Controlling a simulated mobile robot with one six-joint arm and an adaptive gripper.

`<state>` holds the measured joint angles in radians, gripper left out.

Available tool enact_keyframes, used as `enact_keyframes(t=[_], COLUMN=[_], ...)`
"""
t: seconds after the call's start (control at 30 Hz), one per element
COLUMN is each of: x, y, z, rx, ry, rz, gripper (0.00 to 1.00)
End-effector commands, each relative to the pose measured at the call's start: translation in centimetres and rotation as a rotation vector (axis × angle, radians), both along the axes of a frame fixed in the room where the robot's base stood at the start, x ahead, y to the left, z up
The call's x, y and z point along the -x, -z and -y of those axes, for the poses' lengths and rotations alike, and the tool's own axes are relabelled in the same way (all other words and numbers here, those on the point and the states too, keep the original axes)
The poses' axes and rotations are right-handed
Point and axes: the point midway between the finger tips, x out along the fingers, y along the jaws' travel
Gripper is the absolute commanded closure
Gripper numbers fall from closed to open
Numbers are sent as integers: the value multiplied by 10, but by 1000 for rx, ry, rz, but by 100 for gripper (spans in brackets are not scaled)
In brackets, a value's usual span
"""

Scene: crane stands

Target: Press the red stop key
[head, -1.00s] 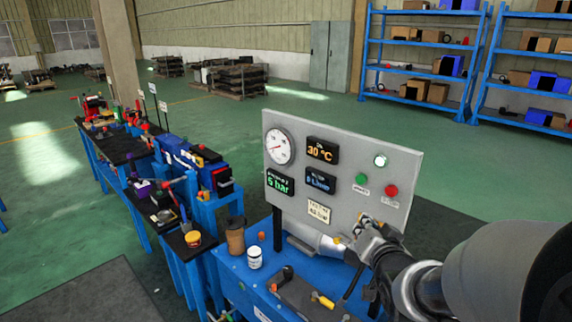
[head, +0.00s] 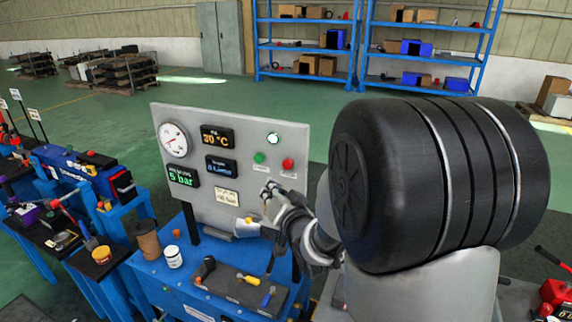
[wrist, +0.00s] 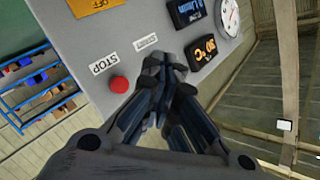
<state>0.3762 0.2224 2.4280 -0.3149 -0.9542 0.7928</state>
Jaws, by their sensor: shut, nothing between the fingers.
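The red stop key (head: 288,164) is a round red button at the right of a grey upright panel (head: 240,135). It also shows in the wrist view (wrist: 119,84) beside a white label reading STOP. The green key (head: 259,157) is to its left in the head view; in the wrist view my fingers hide it. My gripper (head: 268,191) is shut and empty in front of the panel, below and left of the red key in the head view. In the wrist view its closed fingertips (wrist: 164,66) are right of the red key, apart from it.
A dial gauge (head: 175,140), digital displays (head: 217,138) and a lit white lamp (head: 273,138) are on the panel. The blue bench (head: 150,272) below holds a brown cup (head: 147,239), a white jar (head: 173,257) and tools. Blue shelves (head: 306,49) stand far behind.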

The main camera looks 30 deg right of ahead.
Motion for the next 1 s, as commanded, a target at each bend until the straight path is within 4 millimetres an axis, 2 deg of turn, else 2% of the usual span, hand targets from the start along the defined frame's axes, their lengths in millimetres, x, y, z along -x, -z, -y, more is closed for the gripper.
enact_keyframes(t=[0.2, 0.43, 1.0], x=[-20, -35, -40], y=[-1, 0, 0], z=[27, 45, 52], rx=[-1, 0, 1], ry=[3, 1, 1], rz=[-1, 0, -1], gripper=[100, 100, 100])
